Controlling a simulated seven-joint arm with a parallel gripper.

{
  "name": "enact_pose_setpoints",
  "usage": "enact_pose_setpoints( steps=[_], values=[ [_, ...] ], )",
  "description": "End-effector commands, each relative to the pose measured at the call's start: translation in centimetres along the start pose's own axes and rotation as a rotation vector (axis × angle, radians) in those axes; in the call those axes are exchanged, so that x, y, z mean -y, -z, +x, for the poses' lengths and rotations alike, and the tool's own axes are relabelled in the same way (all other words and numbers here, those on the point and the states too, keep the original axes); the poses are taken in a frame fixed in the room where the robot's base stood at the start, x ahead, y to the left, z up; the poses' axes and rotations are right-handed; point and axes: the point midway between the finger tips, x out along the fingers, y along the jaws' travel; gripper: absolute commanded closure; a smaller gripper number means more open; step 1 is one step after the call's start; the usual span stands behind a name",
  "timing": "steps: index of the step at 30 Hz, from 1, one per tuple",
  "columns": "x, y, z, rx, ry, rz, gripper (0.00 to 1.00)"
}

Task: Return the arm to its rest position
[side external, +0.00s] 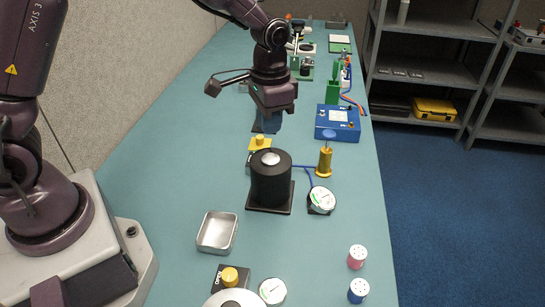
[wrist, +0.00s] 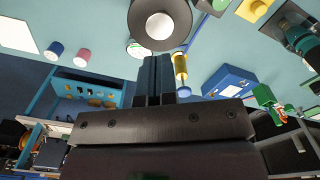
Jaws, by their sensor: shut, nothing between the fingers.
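My gripper (side external: 268,122) hangs over the teal table, beyond the black winch drum (side external: 270,180) in the side external view. Its fingers point down and look shut and empty. In the wrist view my gripper (wrist: 154,62) shows its blue-black fingers together, just below the round drum (wrist: 160,28). The drum has a silver top and stands on a dark square base. I cannot tell whether the fingertips touch anything. The yellow knob block (side external: 259,144) sits close behind the drum.
A brass cylinder (side external: 324,162) and a round gauge (side external: 321,200) stand right of the drum. A blue box (side external: 338,122) is further back. A metal tray (side external: 217,232) lies in front. Pink (side external: 357,257) and blue (side external: 358,290) spools are near the right edge. The table's left middle is clear.

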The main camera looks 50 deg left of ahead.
Motion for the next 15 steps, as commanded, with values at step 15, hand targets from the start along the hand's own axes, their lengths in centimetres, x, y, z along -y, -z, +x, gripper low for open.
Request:
enact_pose_setpoints(
  steps=[15],
  values=[
    [-1.4, -11.2, -8.9, -0.097, 0.020, -0.176, 1.00]
  ],
)
